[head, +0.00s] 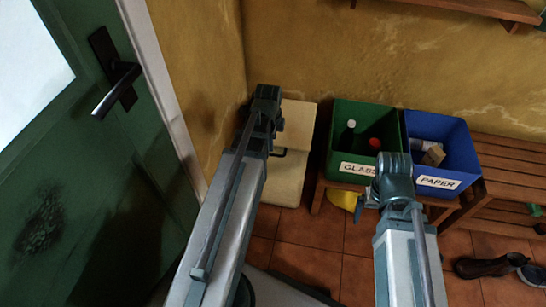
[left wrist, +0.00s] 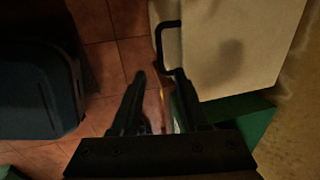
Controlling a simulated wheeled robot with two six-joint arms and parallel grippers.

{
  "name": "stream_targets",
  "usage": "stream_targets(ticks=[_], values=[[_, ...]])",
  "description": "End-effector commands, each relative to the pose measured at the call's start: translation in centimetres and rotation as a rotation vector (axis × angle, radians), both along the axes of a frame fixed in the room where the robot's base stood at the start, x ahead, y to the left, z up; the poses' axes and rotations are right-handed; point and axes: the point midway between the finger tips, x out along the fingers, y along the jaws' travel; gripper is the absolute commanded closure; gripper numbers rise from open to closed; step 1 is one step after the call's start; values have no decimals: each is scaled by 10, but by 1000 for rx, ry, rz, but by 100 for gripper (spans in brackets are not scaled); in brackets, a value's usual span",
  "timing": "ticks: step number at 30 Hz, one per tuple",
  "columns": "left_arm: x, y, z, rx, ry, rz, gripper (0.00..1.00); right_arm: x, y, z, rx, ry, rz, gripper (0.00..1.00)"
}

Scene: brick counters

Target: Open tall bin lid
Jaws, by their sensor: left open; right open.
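The tall bin (head: 297,120) is cream and stands against the yellow wall, left of the crates. A black bar handle (head: 280,154) sticks out from it. The bin also fills the top right of the left wrist view (left wrist: 235,40), with its handle (left wrist: 158,45) at its left edge. My left gripper (left wrist: 160,76) is open and empty; the handle's lower end is close to its right fingertip, and I cannot tell whether they touch. In the head view my left arm hides part of the bin. My right gripper (head: 394,172) is in front of the crates; its fingers are mostly hidden.
A green GLASS crate (head: 343,110) with bottles and a blue PAPER crate (head: 460,150) stand on a wooden bench (head: 510,160). A green door (head: 110,170) is at the left. Dark shoes (head: 485,265) lie on the tiled floor (head: 310,262) at the right.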

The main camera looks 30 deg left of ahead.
Motion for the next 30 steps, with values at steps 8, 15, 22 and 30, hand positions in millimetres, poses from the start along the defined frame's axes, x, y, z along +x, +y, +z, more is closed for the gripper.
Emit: stream_targets(ticks=[8,15,22,30], values=[[8,2,-48,0,0,0,55,1,-1,-48,-4,-2,4,0],[14,4,-76,0,0,0,55,1,0,-76,-1,-2,9,0],[16,4,-81,0,0,0,55,1,0,-81,1,-3,11,0],[15,4,-80,0,0,0,70,1,0,-80,0,-2,11,0]])
